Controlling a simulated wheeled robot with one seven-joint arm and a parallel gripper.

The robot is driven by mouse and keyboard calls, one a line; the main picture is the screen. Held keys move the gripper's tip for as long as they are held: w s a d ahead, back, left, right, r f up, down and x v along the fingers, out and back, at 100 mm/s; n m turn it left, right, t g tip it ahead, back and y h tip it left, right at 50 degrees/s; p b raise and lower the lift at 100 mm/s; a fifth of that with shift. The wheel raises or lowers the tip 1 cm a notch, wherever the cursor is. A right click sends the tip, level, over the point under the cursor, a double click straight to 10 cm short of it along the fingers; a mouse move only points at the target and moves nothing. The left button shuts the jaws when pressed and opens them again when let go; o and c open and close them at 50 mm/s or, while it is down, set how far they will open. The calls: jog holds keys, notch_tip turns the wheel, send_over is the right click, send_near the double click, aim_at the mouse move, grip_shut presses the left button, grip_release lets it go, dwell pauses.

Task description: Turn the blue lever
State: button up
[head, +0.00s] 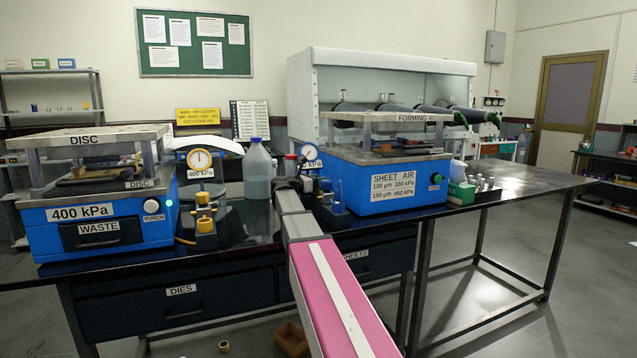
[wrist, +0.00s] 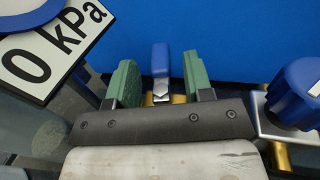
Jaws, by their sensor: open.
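The blue lever (wrist: 160,60) stands upright in the wrist view, with a silver piece at its near end and brass-coloured metal below. My gripper (wrist: 160,85) is open, with one green finger on each side of the lever. A gap shows between the lever and each finger, so it does not look gripped. In the head view my arm reaches over the bench beside the forming machine (head: 390,190). There my fingers and the lever cannot be made out clearly.
A blue knob (wrist: 293,95) on a metal fitting is close to the right of my gripper. A kPa label (wrist: 55,45) is at the upper left. In the head view, a plastic bottle (head: 258,172) and the disc machine (head: 100,215) are left of my arm.

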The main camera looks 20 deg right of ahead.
grip_shut()
jog(key=shift+w+m+g, duration=0.15)
jog(key=shift+m+g, duration=0.45)
jog(key=shift+g, duration=0.3)
jog(key=shift+s+m+g+h, duration=0.15)
jog(key=shift+m+g, duration=0.3)
jog(key=shift+g, duration=0.25)
jog(key=shift+s+m+g+h, duration=0.15)
jog(key=shift+m+g, duration=0.3)
jog(key=shift+g, duration=0.25)
grip_release()
jog(key=a, duration=1)
jog(key=shift+a, duration=0.35)
